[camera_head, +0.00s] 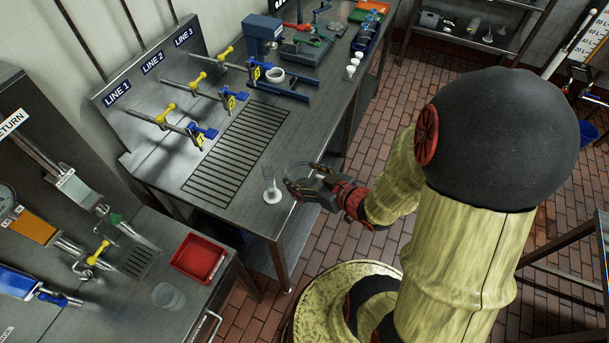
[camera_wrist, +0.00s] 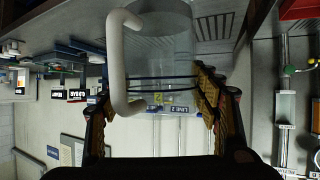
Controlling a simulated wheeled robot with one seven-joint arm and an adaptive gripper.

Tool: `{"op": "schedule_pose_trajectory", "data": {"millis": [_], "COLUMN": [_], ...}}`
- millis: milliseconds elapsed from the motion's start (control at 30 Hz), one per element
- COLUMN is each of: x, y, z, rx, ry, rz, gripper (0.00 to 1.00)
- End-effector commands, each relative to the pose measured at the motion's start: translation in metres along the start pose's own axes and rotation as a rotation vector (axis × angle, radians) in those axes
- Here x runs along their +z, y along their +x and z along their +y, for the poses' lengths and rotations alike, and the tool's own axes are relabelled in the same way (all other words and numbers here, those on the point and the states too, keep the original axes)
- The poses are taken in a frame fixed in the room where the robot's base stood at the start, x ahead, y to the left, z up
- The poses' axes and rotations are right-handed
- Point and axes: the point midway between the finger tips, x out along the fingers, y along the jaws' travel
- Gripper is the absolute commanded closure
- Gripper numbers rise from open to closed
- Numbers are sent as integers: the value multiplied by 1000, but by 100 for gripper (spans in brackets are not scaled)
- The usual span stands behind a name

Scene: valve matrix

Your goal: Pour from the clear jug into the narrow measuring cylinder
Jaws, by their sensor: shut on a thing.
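The clear jug with a white handle fills the upper middle of the wrist view (camera_wrist: 165,45), between the two jaws. My gripper (camera_wrist: 155,95) is shut on the jug. In the head view my gripper (camera_head: 306,186) is at the front edge of the steel bench; the jug in it is faint, and its fill and tilt are hard to tell. The narrow measuring cylinder (camera_head: 269,180) stands upright on its white foot on the bench, just left of my gripper and apart from it. I cannot make out any liquid in it.
A slotted drain grate (camera_head: 238,150) and yellow- and blue-handled valve lines (camera_head: 180,120) lie behind the cylinder. A red tray (camera_head: 198,258) and a clear beaker (camera_head: 168,296) are on the left bench. White-topped small containers (camera_head: 351,72) stand farther along the bench.

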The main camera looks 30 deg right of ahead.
Motion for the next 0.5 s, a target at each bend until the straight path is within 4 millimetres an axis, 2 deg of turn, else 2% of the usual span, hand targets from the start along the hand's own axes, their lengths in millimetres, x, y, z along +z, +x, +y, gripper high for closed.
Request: {"op": "schedule_pose_trajectory", "data": {"millis": [500], "x": [-4], "y": [2], "z": [-1], "rx": [5], "ry": [-15], "rz": [-33], "gripper": [72]}}
